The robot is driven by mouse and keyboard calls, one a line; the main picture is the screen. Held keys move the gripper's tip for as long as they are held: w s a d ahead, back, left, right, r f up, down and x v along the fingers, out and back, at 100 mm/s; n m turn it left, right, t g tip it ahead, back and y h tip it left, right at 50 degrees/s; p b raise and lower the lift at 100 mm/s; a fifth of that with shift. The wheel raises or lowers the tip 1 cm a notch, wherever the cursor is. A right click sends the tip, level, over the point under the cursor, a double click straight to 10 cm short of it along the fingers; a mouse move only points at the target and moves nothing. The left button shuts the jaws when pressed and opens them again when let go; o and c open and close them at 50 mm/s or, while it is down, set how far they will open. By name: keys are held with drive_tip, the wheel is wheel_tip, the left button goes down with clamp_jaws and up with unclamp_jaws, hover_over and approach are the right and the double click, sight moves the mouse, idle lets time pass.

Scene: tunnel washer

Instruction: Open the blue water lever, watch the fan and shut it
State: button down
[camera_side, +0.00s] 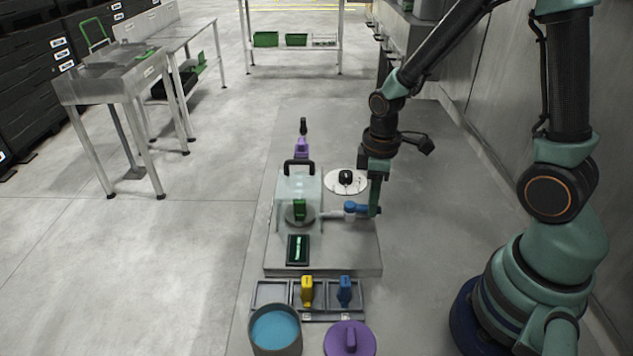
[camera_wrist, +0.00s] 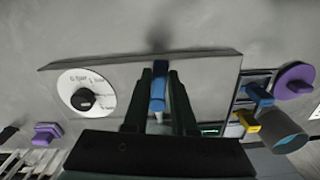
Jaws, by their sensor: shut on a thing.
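The blue water lever (camera_side: 352,208) sits on a pale pipe to the right of the clear tunnel (camera_side: 288,188). Its blue handle points right, away from the tunnel, in the side view. My gripper (camera_side: 374,209) points down and is shut on the end of this handle. In the wrist view the blue lever (camera_wrist: 158,90) lies between the two dark fingers of my gripper (camera_wrist: 161,78). A green block (camera_side: 299,209) stands on a grey disc in the tunnel. I cannot make out the fan for certain.
A white dial with a black knob (camera_side: 345,180) lies close behind the lever. A dark panel with a green bar (camera_side: 298,249) is in front of the tunnel. A tray with yellow (camera_side: 307,291) and blue blocks, a blue-filled tub (camera_side: 276,331) and a purple lid (camera_side: 350,340) stand nearer.

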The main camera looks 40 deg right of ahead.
drive_tip(key=m, duration=0.1)
drive_tip(key=a+m, duration=0.1)
drive_tip(key=m, duration=0.2)
drive_tip(key=shift+s+a+m, duration=0.4)
drive_tip(key=a+m, duration=0.1)
drive_tip(key=m, duration=0.2)
drive_tip(key=shift+a+m, duration=0.2)
drive_tip(key=shift+m, duration=0.1)
drive_tip(key=m, duration=0.1)
drive_tip(key=a+m, duration=0.1)
drive_tip(key=m, duration=0.2)
drive_tip(key=shift+w+a, duration=0.25)
drive_tip(key=shift+a, duration=0.1)
drive_tip(key=shift+w+a+m, duration=0.2)
drive_tip(key=shift+a+m, duration=0.05)
drive_tip(key=shift+m, duration=0.7)
drive_tip(key=shift+w+a+m, duration=0.2)
drive_tip(key=shift+a+m, duration=0.05)
drive_tip(key=shift+m, duration=0.7)
drive_tip(key=c, duration=0.7)
unclamp_jaws()
